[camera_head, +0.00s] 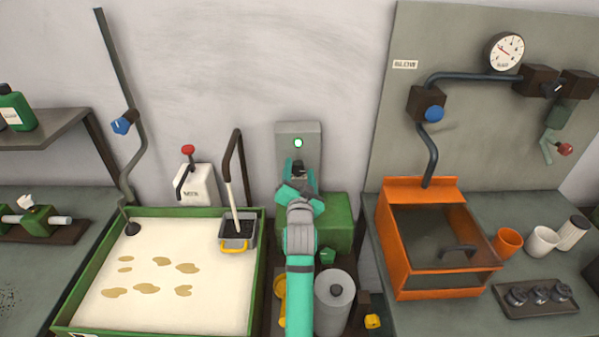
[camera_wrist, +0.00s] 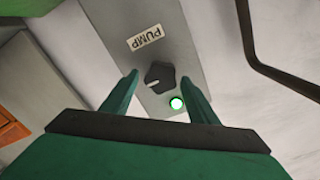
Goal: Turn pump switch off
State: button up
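The grey pump switch panel (camera_head: 299,130) is on the wall at the centre of the head view, with a lit green lamp (camera_head: 298,143). In the wrist view the panel (camera_wrist: 140,18) carries a "PUMP" label (camera_wrist: 146,38), a dark rotary knob (camera_wrist: 160,76) with a pale pointer mark, and the lit lamp (camera_wrist: 177,103). My gripper (camera_wrist: 158,92) is open, with its two green fingers apart on either side of the knob and lamp. Whether a finger touches the knob cannot be told. In the head view my gripper (camera_head: 299,170) is in front of the panel's lower part and hides most of the knob.
A green box (camera_head: 338,222) stands below the panel. A green-rimmed tray (camera_head: 262,270) with a bent dark pipe (camera_head: 240,150) is to the left. An orange box (camera_head: 400,260) and a gauge (camera_head: 506,50) are to the right.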

jog(key=c, duration=0.8)
jog(key=shift+n, duration=0.4)
jog(key=n, duration=0.4)
jog(key=shift+a, duration=0.1)
jog(key=n, duration=0.4)
jog(key=shift+a, duration=0.15)
jog(key=n, duration=0.5)
jog(key=shift+a+f, duration=0.1)
jog(key=shift+a+f+n, duration=0.1)
jog(key=shift+n, duration=1.9)
